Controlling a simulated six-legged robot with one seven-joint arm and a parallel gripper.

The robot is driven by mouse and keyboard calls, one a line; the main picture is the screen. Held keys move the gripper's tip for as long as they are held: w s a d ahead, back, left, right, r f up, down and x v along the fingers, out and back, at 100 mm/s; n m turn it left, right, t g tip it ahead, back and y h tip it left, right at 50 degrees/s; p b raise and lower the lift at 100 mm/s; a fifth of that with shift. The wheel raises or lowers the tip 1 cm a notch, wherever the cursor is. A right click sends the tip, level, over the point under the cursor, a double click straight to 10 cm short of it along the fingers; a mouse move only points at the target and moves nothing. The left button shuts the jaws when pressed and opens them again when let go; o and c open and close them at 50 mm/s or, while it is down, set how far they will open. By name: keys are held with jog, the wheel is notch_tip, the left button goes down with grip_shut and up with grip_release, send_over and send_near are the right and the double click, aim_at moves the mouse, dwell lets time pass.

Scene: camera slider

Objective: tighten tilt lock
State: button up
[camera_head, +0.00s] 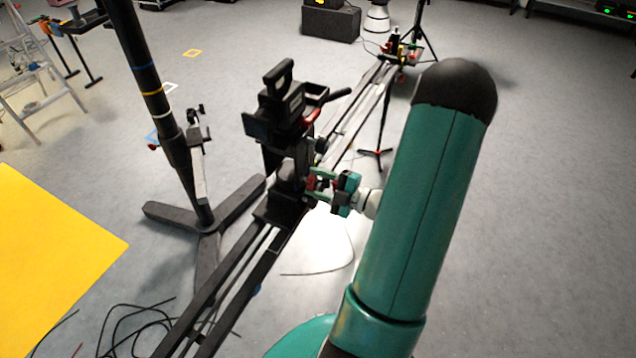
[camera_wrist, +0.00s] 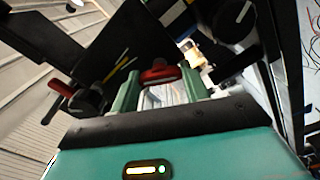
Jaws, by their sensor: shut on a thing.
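A black camera (camera_head: 282,108) with a top handle sits on a dark tilt head and carriage on the slider rail (camera_head: 228,290). My gripper (camera_head: 318,186) reaches the head from the right, just below the camera. In the wrist view its two green fingers (camera_wrist: 160,84) stand either side of a red knob (camera_wrist: 158,74), and it is shut on this knob, which I take as the tilt lock. The knob is mostly hidden in the head view. Another red-ended lever (camera_wrist: 62,89) shows at the left in the wrist view, apart from the fingers.
A black stand (camera_head: 160,105) with splayed legs rises left of the slider. Loose cables (camera_head: 135,328) lie on the floor by the rail. A yellow panel (camera_head: 50,260) is at the left. A ladder (camera_head: 35,75) stands behind. The grey floor at the right is clear.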

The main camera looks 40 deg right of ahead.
jog(key=shift+m, duration=0.3)
jog(key=o, duration=1)
jog(key=v, duration=1.4)
